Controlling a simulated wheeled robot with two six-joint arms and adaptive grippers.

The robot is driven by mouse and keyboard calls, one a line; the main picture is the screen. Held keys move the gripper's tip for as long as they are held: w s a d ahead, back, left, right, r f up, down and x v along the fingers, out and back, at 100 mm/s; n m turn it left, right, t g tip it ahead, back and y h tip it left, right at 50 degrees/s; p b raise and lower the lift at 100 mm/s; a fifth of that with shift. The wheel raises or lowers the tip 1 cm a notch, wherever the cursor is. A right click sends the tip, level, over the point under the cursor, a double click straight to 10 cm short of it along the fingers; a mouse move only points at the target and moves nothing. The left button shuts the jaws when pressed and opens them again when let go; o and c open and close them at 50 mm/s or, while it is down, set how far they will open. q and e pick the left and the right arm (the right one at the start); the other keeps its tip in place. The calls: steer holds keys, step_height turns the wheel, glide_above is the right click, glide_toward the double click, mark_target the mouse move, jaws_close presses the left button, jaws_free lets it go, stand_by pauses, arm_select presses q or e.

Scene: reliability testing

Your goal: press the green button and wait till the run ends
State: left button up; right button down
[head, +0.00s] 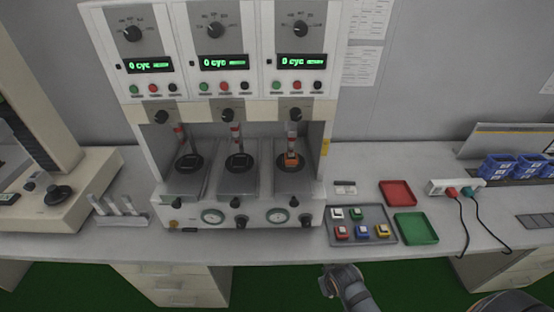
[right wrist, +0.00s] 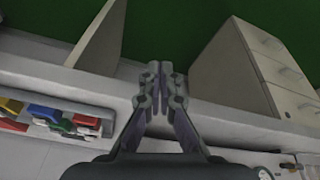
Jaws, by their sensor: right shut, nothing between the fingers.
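The test machine (head: 227,110) stands on the bench with three stations side by side. Each station has a green button: left (head: 133,89), middle (head: 204,87) and right (head: 279,87). A red and a dark button sit beside each one. All three green displays (head: 225,62) read 0 cyc. An orange-topped piece (head: 291,159) sits under the plunger of the right station; the other two stations show only dark round seats. My right gripper (head: 330,282) is low at the bench's front edge, well below the buttons. Its fingers (right wrist: 159,82) are together and empty. My left gripper is out of view.
A grey tray (head: 361,239) holds several coloured switch pieces. A red tray (head: 397,193) and a green tray (head: 416,229) lie beside it. A power strip (head: 455,186) with cords and blue bins (head: 499,167) are at right. A beige instrument (head: 75,205) stands at left.

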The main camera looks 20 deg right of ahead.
mark_target(277, 85)
steer(key=w+a+r+m+t+y+p, duration=0.1)
steer(key=w+r, duration=0.5)
steer(key=r, duration=1.1)
steer(key=w+a+r+m+t+y+p, duration=0.1)
steer(key=w+a+r+m+t+y, duration=0.2)
steer(key=r, duration=1.5)
steer(key=w+a+r+m+t+y+p, duration=0.1)
steer(key=w+a+r+t+y, duration=0.4)
steer(key=r, duration=1.3)
steer(key=w+m+t+y, duration=0.1)
steer(key=w+t, duration=0.3)
steer(key=t, duration=0.1)
steer(key=shift+a, duration=0.25)
steer(key=shift+w, duration=0.1)
steer(key=w+d+b, duration=0.2)
steer(key=w+b, duration=0.2)
steer(key=w, duration=0.4)
steer(key=shift+w+d+b, duration=0.2)
steer(key=shift+w+b, duration=0.05)
steer(key=shift+b, duration=0.15)
